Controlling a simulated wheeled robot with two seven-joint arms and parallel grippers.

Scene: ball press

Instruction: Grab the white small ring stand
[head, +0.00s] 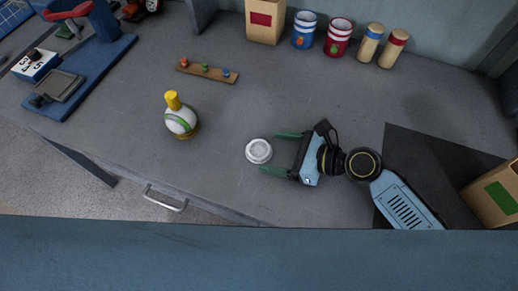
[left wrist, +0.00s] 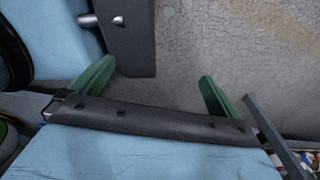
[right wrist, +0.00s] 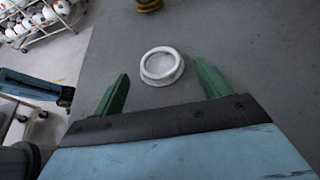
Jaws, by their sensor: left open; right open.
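The white small ring stand (head: 258,151) lies flat on the grey tabletop near its front edge. It also shows in the right wrist view (right wrist: 162,67), just beyond the fingertips and roughly between their lines. My right gripper (head: 270,152) is open, with its two green fingers pointing at the stand from the right. In the right wrist view the right gripper (right wrist: 160,88) has nothing between its fingers. My left gripper (left wrist: 155,75) is open and empty above the floor in the left wrist view. It is not in the head view.
A white and green ball with a yellow top (head: 181,117) stands left of the ring stand. A wooden strip with coloured knobs (head: 207,71) lies behind. Cans, pegs and a box (head: 266,20) line the back wall. Another box (head: 493,193) sits at the right. The table around the stand is clear.

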